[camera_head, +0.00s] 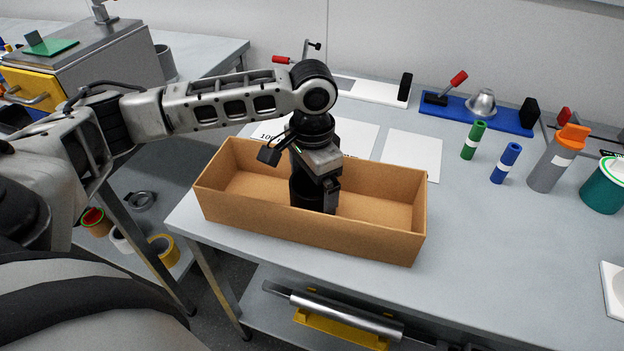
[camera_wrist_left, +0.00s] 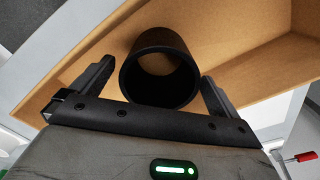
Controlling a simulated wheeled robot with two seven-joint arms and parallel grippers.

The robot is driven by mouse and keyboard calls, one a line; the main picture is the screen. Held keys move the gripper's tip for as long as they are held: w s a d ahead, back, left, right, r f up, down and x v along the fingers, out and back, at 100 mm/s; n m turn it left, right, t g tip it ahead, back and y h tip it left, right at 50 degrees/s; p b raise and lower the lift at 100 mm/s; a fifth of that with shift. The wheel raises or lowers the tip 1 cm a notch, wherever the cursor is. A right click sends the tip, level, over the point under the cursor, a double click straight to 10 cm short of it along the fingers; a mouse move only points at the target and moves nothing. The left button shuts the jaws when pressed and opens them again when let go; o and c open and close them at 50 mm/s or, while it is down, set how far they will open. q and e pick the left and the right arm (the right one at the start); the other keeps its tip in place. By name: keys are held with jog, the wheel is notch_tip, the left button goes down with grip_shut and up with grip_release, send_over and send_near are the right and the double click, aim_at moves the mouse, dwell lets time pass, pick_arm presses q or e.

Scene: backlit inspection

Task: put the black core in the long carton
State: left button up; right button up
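The long carton (camera_head: 320,232) is an open brown box on the grey table, near its front edge. The black core (camera_head: 301,194) is a hollow black tube standing inside the carton, about the middle of its length. My left gripper (camera_head: 320,182) points down into the carton at the core. In the left wrist view, the core (camera_wrist_left: 160,90) lies between the two fingers of my left gripper (camera_wrist_left: 156,72), with a narrow gap at each side, so the gripper looks open. The core's foot is hidden by the carton's front wall. My right gripper is not in view.
Green (camera_head: 474,140) and blue (camera_head: 506,163) tubes, a grey bottle with an orange cap (camera_head: 558,158) and a teal container (camera_head: 604,190) stand to the right. White sheets (camera_head: 412,152) lie behind the carton.

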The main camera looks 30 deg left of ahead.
pick_arm(q)
notch_tip(320, 180, up, 12)
jog(key=shift+r+p, duration=0.15)
jog(key=shift+p, duration=0.25)
dwell(0.7)
